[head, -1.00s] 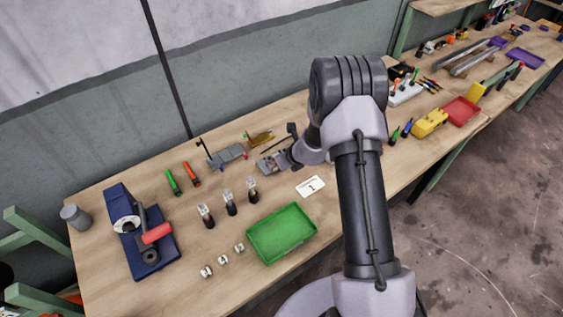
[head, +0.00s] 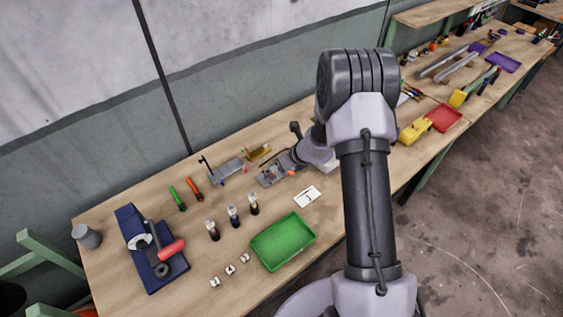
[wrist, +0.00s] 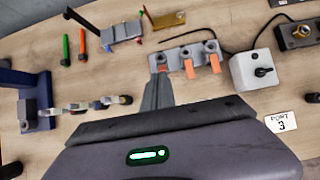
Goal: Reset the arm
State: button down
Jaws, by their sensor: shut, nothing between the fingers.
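My arm (head: 370,205) reaches from the lower right of the head view over the workbench, bent at the top. Its end lies behind and left of the upper link, low by a grey fixture (head: 270,177). In the wrist view my gripper (wrist: 160,82) is shut and empty, its fingers together as a narrow dark wedge. The fingertips point at the near left of the grey fixture with orange tabs (wrist: 188,66). I cannot tell whether they touch it.
A green tray (head: 283,242), a blue press with a red handle (head: 152,250) and several small bottles and blocks stand left of the arm. A white box with a black knob (wrist: 254,70) is right of the fixture. A white card (head: 307,196) lies in front.

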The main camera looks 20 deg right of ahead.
jog(key=s+a+r+n+y+b, duration=0.3)
jog(key=s+a+r+n+b, duration=0.6)
jog(key=a+r+n+b, duration=0.5)
jog(key=s+d+f+n+h+b, duration=0.1)
jog(key=s+f+n+b, duration=0.2)
jog(key=s, duration=0.9)
jog(key=s+d+f+n+h+b, duration=0.1)
jog(key=s+f+n+h+b, duration=0.1)
jog(key=s+n+b, duration=0.5)
jog(key=s+n, duration=0.3)
jog(key=s, duration=0.1)
jog(key=shift+s+d+f+n+g, duration=0.25)
jog(key=shift+s+f+n+g, duration=0.1)
jog(key=shift+f+n+g, duration=0.05)
